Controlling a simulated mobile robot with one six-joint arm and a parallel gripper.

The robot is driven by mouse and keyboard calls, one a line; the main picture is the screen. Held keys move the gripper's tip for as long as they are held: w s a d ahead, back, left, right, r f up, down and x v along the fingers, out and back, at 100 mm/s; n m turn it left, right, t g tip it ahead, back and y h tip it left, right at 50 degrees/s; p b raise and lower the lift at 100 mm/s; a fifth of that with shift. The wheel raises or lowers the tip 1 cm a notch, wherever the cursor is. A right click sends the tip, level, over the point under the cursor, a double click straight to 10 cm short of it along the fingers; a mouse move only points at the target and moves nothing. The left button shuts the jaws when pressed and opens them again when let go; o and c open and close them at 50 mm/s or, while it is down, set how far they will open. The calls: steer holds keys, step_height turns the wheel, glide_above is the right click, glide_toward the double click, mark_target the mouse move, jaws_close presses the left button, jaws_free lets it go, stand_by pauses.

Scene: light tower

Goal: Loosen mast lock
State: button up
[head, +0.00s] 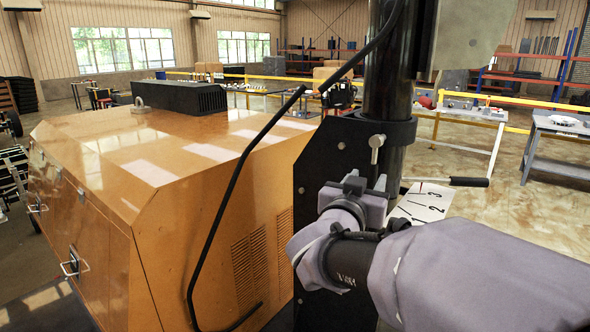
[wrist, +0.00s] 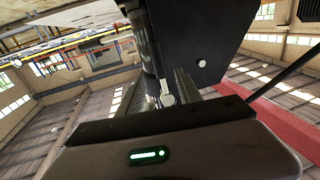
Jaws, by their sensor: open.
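The mast lock looks like a small silver T-shaped screw (head: 376,146) on the black collar (head: 398,132) around the dark mast (head: 388,85). In the wrist view the silver screw (wrist: 167,98) shows between the two fingers. My gripper (head: 376,186) is just below the screw in the head view, in front of the black plate. In the wrist view my gripper (wrist: 164,92) is open, with a finger on each side of the screw. I cannot tell whether either finger touches it.
An orange cabinet (head: 190,170) fills the left. A bent black bar (head: 232,190) runs in front of it. The black plate (head: 322,165) stands close to my gripper. A black-handled lever (head: 468,181) and a numbered white card (head: 424,202) are to the right. Open floor lies beyond.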

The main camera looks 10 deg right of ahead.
mark_target(372, 171)
steer(key=x, duration=0.6)
steer(key=shift+w+d+b, duration=0.2)
steer(key=shift+w+b, duration=0.1)
steer(key=shift+b, duration=0.05)
jaws_close()
stand_by(1.0)
